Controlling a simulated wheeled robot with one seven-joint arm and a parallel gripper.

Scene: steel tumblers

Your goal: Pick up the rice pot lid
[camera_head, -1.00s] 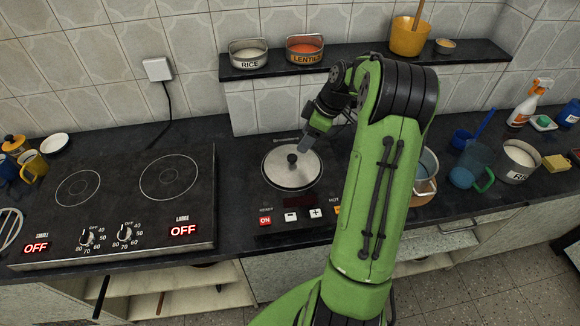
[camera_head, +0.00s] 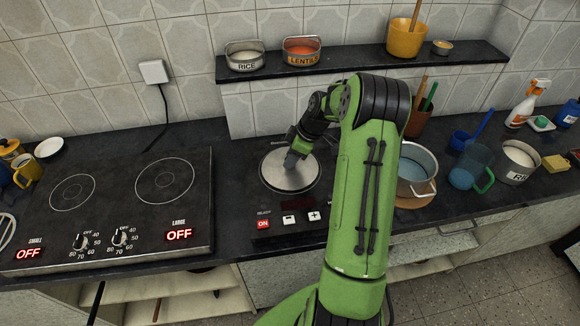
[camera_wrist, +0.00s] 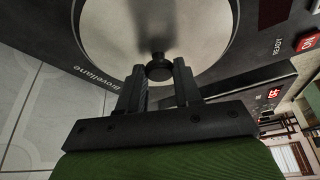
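The round steel lid (camera_head: 274,170) lies flat on a small black appliance with a red ON button, in the middle of the counter. In the wrist view the lid (camera_wrist: 112,32) fills the top centre, with its black knob (camera_wrist: 159,70) standing up. My gripper (camera_head: 291,161) is over the lid's middle and hides the knob in the head view. In the wrist view my gripper's two fingers (camera_wrist: 161,76) are apart, with the knob at the gap between their tips. I cannot tell whether they touch it.
A double cooktop (camera_head: 120,190) stands left, showing OFF. A shelf (camera_head: 365,62) behind holds rice and lentil tins and a yellow pot (camera_head: 405,38). Right of my arm are a steel pot (camera_head: 416,165), a blue jug (camera_head: 470,168) and a labelled pot (camera_head: 518,162) with white contents.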

